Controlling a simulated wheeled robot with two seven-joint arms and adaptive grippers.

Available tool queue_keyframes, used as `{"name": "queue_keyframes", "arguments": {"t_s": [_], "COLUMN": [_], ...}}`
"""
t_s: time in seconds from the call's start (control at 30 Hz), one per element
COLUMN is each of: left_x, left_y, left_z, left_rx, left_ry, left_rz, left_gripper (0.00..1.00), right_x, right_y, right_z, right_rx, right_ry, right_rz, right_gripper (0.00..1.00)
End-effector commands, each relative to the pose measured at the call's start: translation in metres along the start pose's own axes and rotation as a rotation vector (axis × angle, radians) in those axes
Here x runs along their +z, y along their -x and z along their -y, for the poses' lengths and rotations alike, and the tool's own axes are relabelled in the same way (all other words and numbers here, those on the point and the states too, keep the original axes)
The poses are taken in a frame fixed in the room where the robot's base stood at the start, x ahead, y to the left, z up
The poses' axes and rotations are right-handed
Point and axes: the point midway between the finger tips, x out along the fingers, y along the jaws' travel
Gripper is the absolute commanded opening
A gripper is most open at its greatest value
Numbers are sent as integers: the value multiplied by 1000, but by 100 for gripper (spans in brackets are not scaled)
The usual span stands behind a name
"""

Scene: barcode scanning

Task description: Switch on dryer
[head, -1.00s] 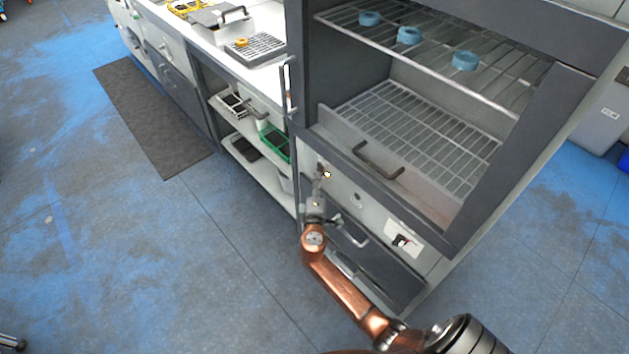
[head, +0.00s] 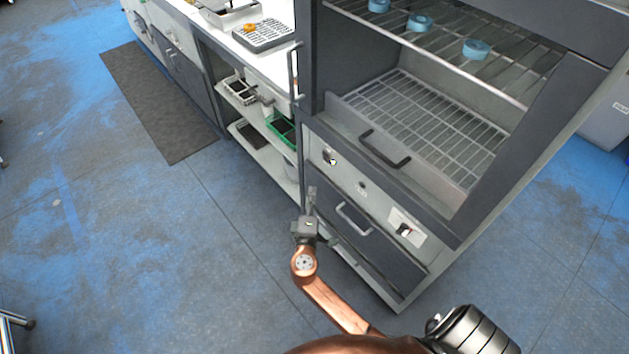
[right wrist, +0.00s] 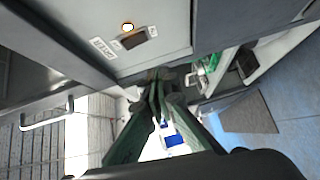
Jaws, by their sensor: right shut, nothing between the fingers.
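The dryer (head: 318,125) is a tall grey cabinet with wire shelves and an open front. In the right wrist view the dark switch (right wrist: 132,40) sits by the lit lamp (right wrist: 127,27) and white labels. I cannot tell the rocker's position. My right gripper (head: 311,190) is shut and empty, below and left of the switch, apart from it. Its closed fingers also show in the right wrist view (right wrist: 157,85). My left gripper is out of view.
A drawer handle (head: 354,218) and a dark pull bar (head: 385,149) stick out of the dryer front. Blue rings (head: 420,23) lie on the upper shelf. Open floor lies left.

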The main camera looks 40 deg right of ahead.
Motion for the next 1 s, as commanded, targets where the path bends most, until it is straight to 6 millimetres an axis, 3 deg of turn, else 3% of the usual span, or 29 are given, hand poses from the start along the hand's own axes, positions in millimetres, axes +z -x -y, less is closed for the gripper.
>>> {"name": "queue_keyframes", "arguments": {"t_s": [0.23,0.83,0.93,1.0], "left_x": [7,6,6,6], "left_y": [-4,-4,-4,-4], "left_z": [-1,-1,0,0], "left_rx": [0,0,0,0], "left_ry": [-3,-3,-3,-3], "left_rz": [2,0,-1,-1], "left_gripper": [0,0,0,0], "right_x": [0,1,6,15], "right_y": [21,22,22,22], "right_z": [3,5,20,47], "right_rx": [0,-2,-35,-93], "right_ry": [-2,0,-1,-5], "right_rz": [0,1,1,1], "right_gripper": [0,0,0,0]}}
